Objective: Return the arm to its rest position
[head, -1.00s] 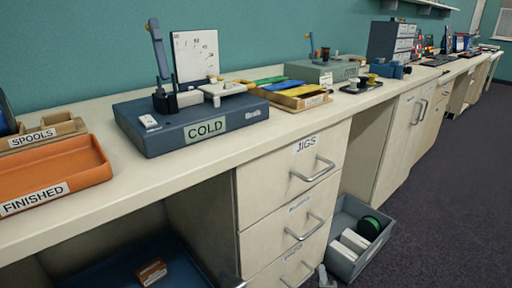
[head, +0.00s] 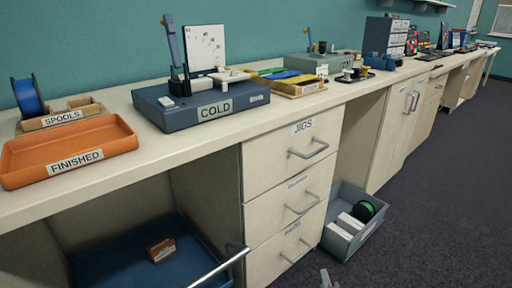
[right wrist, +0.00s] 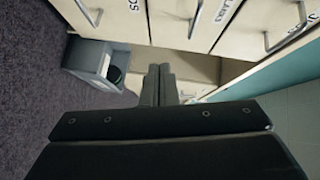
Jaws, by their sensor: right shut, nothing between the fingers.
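My right gripper (head: 325,278) shows only as a small grey tip at the bottom edge of the head view, over the dark floor. In the right wrist view its two dark fingers (right wrist: 158,85) lie together, empty. They point toward the drawer fronts and the space beside them, touching nothing that I can see. The rest of the right arm is out of the head view. My left gripper is not in view.
The drawer unit (head: 292,150) is closed, with handles sticking out. A grey crate (head: 345,243) stands on the floor beside it. A pale metal bar (head: 220,268) crosses the bottom, before a blue tray (head: 185,245). The orange FINISHED tray (head: 110,135) is on the counter.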

